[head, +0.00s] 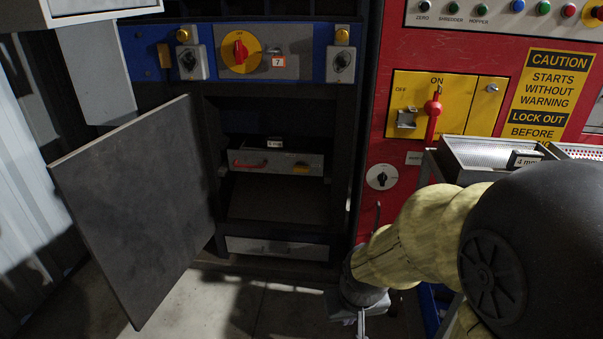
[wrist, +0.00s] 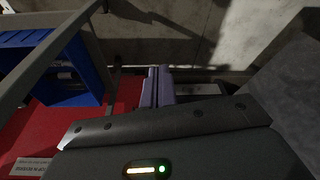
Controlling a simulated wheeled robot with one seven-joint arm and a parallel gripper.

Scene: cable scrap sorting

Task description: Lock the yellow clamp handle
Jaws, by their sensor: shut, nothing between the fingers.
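A small yellow-orange piece (head: 303,169) shows at the right of the front of a grey drawer-like unit (head: 282,160) inside the open cabinet. It may be the yellow clamp handle, but it is too small to tell its position. A red handle (head: 250,164) is at the left of the same front. My gripper (head: 361,322) is low, right of the cabinet opening and apart from the unit. In the wrist view its fingers (wrist: 156,86) are together and empty, and the clamp handle does not show.
The cabinet's dark door (head: 135,200) stands open at the left. A red machine panel (head: 400,150) with a red-handled switch (head: 433,108) is at the right. Perforated metal trays (head: 487,153) stand beside my arm. A blue bin (wrist: 75,70) shows in the wrist view. The floor (head: 190,300) before the cabinet is clear.

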